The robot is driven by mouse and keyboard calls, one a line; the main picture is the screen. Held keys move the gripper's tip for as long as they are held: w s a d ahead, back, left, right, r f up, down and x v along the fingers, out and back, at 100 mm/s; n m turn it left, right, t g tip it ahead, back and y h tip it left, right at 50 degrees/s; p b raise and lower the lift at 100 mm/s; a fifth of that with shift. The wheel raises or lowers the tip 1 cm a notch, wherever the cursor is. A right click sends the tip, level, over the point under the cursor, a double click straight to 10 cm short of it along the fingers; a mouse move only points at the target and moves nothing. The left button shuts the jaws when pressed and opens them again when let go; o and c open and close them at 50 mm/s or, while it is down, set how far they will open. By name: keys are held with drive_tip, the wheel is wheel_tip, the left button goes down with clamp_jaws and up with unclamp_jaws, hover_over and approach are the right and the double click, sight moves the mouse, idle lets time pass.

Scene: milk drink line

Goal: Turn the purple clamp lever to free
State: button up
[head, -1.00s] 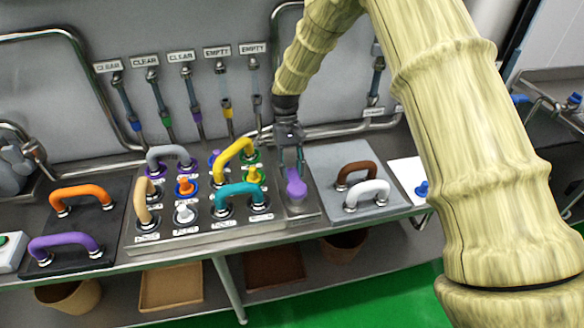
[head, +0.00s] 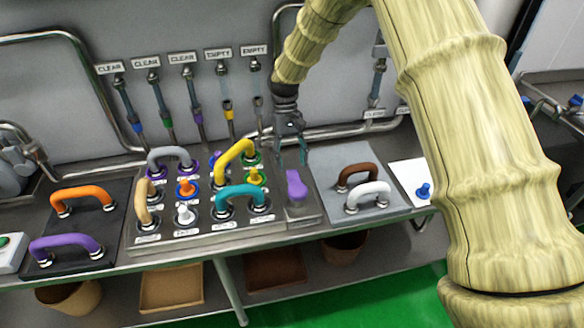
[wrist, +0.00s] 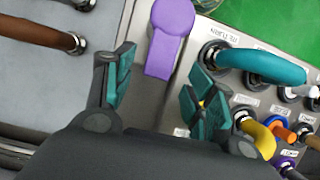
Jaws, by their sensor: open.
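The purple clamp lever (head: 296,185) stands on a grey block at the right end of the metal port panel (head: 205,238). In the wrist view the lever (wrist: 168,38) lies ahead of my gripper (wrist: 157,92), its narrower end pointing toward the gap between the two teal-padded fingers. My gripper (head: 291,155) is open and empty. In the head view it hangs just behind and above the lever. The fingers appear apart from the lever. The block's far side is partly hidden by the gripper.
A teal hose handle (head: 240,193) and a yellow one (head: 233,150) rise from the panel close to the lever's left. A grey plate with brown (head: 358,172) and white (head: 367,192) handles lies to the right. Pipes and labelled hoses line the back wall.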

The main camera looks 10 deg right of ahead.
drive_tip(key=v, duration=0.8)
drive_tip(key=shift+r, duration=0.2)
drive_tip(key=shift+f, duration=0.1)
